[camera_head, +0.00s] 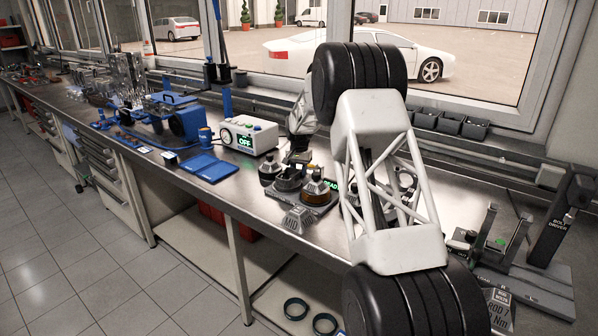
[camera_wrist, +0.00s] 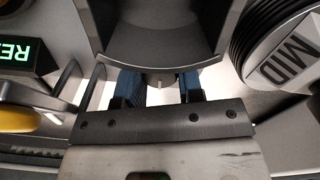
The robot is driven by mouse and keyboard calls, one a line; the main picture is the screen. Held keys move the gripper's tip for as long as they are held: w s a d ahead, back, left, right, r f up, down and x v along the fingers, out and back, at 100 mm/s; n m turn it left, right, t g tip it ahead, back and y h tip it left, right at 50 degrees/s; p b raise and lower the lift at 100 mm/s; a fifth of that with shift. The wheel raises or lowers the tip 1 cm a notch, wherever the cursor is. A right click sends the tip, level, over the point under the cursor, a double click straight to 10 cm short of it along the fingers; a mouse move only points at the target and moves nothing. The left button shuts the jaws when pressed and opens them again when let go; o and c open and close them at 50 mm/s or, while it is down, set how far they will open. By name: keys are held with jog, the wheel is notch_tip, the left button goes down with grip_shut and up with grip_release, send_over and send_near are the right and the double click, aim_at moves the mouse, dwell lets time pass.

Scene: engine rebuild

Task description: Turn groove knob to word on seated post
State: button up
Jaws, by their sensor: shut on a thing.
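My gripper (camera_wrist: 161,86) shows in the wrist view with its two blue fingers shut on a part that I take for the groove knob; its shape is mostly hidden. A dark, curved grey body (camera_wrist: 160,35) fills the view just beyond the fingertips. To its right a ribbed round piece has a plate reading MID (camera_wrist: 291,61). In the head view, my gripper (camera_head: 297,156) is small and dark, over a cluster of round posts on a grey base (camera_head: 305,206). I cannot tell which post is the seated one. A plate reading MID (camera_head: 297,220) is at the cluster's front.
A green-lit display (camera_wrist: 15,52) is left in the wrist view, partly cut off. In the head view, a white box reading OFF (camera_head: 248,135) and a blue tray (camera_head: 208,168) stand left. A stand marked BOLT DRIVER (camera_head: 552,222) is right.

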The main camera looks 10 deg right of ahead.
jog(key=shift+n, duration=1.6)
jog(key=o, duration=0.9)
jog(key=shift+r, duration=0.15)
jog(key=shift+r, duration=3.75)
